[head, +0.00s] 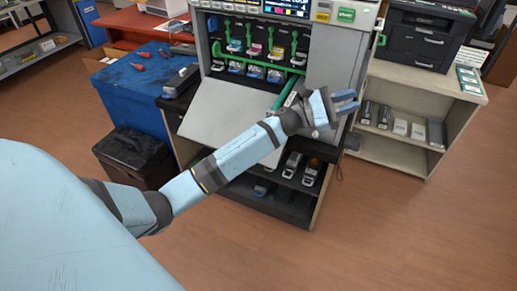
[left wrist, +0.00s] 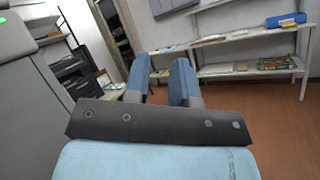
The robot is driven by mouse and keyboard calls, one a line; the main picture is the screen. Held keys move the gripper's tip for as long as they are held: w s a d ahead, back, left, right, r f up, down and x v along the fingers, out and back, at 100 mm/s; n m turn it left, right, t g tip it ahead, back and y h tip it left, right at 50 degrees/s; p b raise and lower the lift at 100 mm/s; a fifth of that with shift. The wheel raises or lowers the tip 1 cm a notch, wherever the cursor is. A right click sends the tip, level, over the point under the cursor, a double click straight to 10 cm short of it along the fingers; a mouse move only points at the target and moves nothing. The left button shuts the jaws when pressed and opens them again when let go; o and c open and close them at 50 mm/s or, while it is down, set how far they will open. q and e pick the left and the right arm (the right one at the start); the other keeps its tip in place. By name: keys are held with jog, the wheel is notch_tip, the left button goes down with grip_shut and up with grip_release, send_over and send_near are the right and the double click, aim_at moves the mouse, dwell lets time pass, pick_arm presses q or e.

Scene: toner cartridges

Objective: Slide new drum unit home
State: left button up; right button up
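The printer (head: 335,50) stands open at the top centre of the head view, its pale front cover (head: 222,112) folded down. Inside is a row of colored cartridges with green levers (head: 252,48). A long green-edged part (head: 285,92), possibly the drum unit, sticks out of the lower front; my left wrist hides its near end, so I cannot tell how far in it sits. My left gripper (head: 350,100) is to the right of that part, pointing right. Its two blue fingers, also in the left wrist view (left wrist: 162,72), are apart with nothing between them. My right gripper is out of view.
A blue cabinet (head: 140,88) and a black bin (head: 132,152) stand left of the printer. A beige shelf unit (head: 455,118) with a black printer on top stands to the right. Dark shelves (head: 265,205) lie below. Open floor (head: 390,225) is in front.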

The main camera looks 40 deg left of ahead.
pick_arm(q)
jog(key=s+a+f+m+t+y, duration=0.1)
jog(key=s+a+f+m+y, duration=0.2)
jog(key=a+f+m+y, duration=0.65)
jog(key=s+a+f+m+t+y+b, duration=0.15)
jog(key=s+a+f+m+y, duration=0.35)
jog(key=m, duration=0.8)
jog(key=s+a+f+m+t+y, duration=0.1)
jog(key=a+f+m+t+y, duration=0.1)
jog(key=a+f+m+y, duration=0.65)
jog(key=w+m, duration=0.1)
jog(key=w, duration=0.2)
jog(key=w+r+m, duration=0.1)
jog(key=w, duration=0.2)
jog(key=w+m+b, duration=0.1)
jog(key=w, duration=0.2)
jog(key=shift+w+r, duration=0.1)
jog(key=shift+r, duration=0.25)
grip_shut()
